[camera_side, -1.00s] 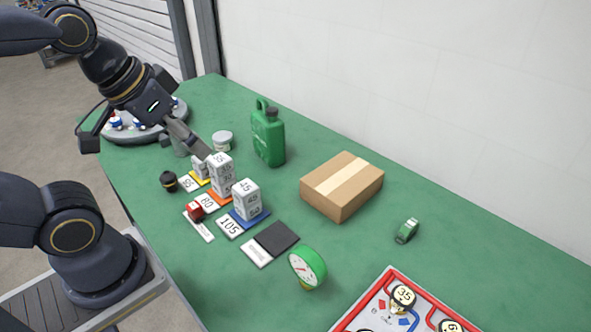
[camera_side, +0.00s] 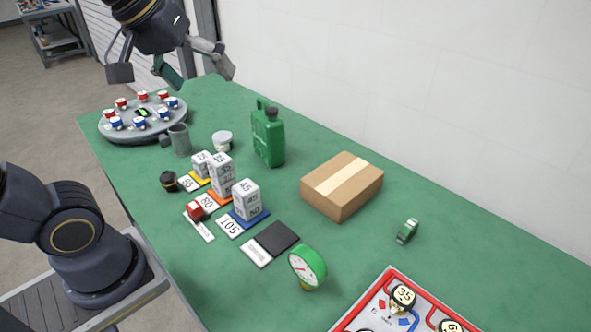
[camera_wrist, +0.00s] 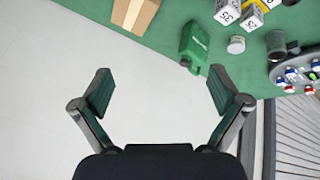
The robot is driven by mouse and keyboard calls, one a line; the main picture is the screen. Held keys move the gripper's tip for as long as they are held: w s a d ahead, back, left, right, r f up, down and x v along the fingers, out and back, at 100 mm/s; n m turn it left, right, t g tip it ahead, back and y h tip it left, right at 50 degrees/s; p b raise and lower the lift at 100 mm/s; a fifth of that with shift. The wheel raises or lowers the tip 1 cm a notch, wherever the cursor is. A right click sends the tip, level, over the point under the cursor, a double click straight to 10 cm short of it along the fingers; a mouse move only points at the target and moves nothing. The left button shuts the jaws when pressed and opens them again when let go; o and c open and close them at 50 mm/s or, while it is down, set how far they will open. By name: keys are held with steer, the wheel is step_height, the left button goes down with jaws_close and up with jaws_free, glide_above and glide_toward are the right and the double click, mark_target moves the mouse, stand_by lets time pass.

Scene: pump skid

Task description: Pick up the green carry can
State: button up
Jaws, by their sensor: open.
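The green carry can (camera_side: 267,138) stands upright on the green table, near its back edge by the wall. It has a handle on top and a dark cap. My gripper (camera_side: 200,80) is open and empty, raised high at the back left of the table, up and to the left of the can and apart from it. In the wrist view the carry can (camera_wrist: 195,46) shows near the top, beyond and between the spread fingers of my gripper (camera_wrist: 160,88). Nothing hides the can in either view.
A cardboard box (camera_side: 341,187) stands right of the can. A white-lidded jar (camera_side: 222,141), a grey mug (camera_side: 180,140) and stacked numbered blocks (camera_side: 221,175) are to its left. A round tray (camera_side: 140,132) of red and blue pieces is at the far left. The wall is close behind.

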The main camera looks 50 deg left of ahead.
steer(key=w+a+r+n+g+y, duration=0.1)
steer(key=w+a+r+n, duration=0.15)
steer(key=w, duration=0.35)
steer(key=w+a+r+n, duration=0.1)
steer(key=w+a+n, duration=0.25)
steer(key=w, duration=0.25)
steer(key=n+g+y, duration=0.3)
steer(key=n+g, duration=0.1)
glide_above(267, 118)
steer(key=d, duration=0.5)
step_height(267, 118, down, 13)
steer(key=shift+m, duration=0.3)
steer(key=x, duration=0.9)
steer(key=d+x, duration=0.1)
steer(key=x, duration=0.4)
steer(key=shift+s+f, duration=0.2)
steer(key=x, duration=0.5)
steer(key=shift+s+a+f, duration=0.2)
steer(key=shift+a, duration=0.15)
steer(key=shift+c, duration=0.2)
steer(key=c, duration=1.8)
steer(key=shift+r, duration=0.2)
jaws_close()
